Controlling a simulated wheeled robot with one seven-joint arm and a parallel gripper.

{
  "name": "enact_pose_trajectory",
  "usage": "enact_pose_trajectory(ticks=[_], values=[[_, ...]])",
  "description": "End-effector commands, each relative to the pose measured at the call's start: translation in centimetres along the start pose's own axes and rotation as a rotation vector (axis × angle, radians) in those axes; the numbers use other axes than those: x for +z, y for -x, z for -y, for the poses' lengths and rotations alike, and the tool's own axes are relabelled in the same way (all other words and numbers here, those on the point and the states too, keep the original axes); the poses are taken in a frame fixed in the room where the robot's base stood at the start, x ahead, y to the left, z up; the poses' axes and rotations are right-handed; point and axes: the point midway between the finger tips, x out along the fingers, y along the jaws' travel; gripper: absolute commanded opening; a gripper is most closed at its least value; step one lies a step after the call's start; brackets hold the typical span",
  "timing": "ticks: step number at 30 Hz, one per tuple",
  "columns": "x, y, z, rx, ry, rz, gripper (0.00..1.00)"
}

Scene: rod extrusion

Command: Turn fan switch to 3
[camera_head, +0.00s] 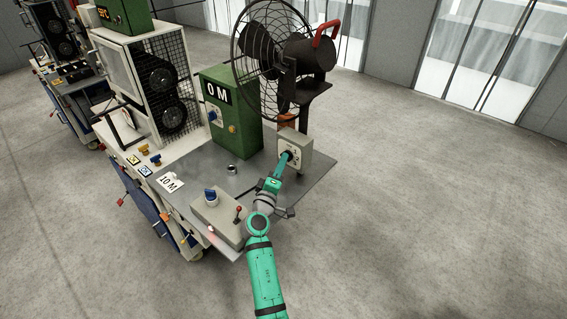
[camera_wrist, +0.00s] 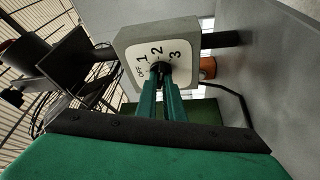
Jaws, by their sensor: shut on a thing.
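The fan switch is a grey box (camera_head: 301,143) with a white dial plate below the black caged fan (camera_head: 262,62). In the wrist view the switch box (camera_wrist: 193,38) fills the upper middle. Its plate reads OFF, 1, 2 and 3, with the picture turned. My gripper (camera_head: 285,160) reaches the front of the dial. In the wrist view my gripper (camera_wrist: 162,76) has its two green fingers closed around the small dark knob (camera_wrist: 161,67) at the plate's centre. The fingers cover most of the knob, so I cannot tell which number it points to.
A green box (camera_head: 230,110) marked 0 M stands left of the fan on the grey bench top (camera_head: 205,168). A control box (camera_head: 218,215) with a blue knob and red-tipped lever sits at the front, close to my arm. Open floor lies to the right.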

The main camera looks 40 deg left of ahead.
Motion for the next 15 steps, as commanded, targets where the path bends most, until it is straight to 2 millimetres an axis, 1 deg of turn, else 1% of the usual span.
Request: enact_pose_trajectory(ticks=[1, 7, 15], values=[[0.67, -0.17, -0.05, 0.008, -0.015, 0.013, 0.0], [0.85, -0.19, 0.02, 0.028, -0.065, 0.016, 0.0], [0.97, -0.18, 0.02, 0.037, -0.085, 0.017, 0.0]])
